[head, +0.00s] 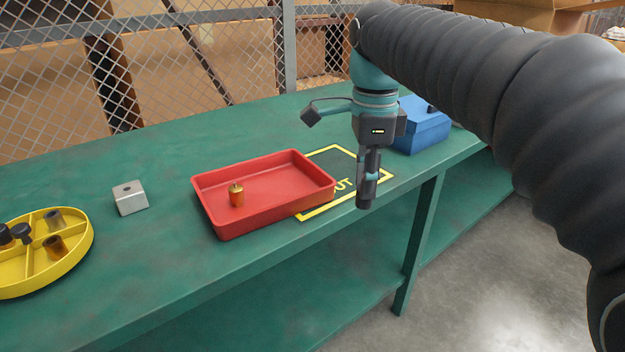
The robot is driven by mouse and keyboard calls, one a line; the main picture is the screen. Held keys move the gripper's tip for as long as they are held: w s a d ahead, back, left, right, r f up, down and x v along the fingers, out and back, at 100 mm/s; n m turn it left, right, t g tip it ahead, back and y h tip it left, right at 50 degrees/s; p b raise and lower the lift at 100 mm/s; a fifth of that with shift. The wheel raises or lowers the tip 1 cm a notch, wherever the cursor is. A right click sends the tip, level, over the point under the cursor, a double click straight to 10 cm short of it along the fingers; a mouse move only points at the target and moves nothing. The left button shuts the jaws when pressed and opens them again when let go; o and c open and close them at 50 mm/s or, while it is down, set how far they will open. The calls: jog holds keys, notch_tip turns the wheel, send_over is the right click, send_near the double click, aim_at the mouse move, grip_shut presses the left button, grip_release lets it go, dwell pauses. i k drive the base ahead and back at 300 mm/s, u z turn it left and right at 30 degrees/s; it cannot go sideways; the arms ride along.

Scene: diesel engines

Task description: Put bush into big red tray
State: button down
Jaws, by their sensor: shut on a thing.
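The big red tray (222,226) lies on the green bench, left of my gripper. A small brass-coloured part with a pointed top (237,196) stands inside it, towards its left side. My gripper (367,197) points down at the right of the tray, over the bench's front side near the yellow-marked area, and is apart from the tray. It is shut on a small dark piece, seemingly the bush; the fingers hide most of it, so its shape is unclear.
A round yellow divided tray (78,252) at the left holds several small parts. A grey metal block (130,198) stands between the two trays. A blue box (422,128) is behind my gripper. A mesh fence (210,80) runs behind the bench (160,262).

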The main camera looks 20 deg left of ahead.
aim_at(287, 186)
jog(key=u, duration=0.1)
jog(key=i, duration=0.95)
jog(key=u, duration=0.85)
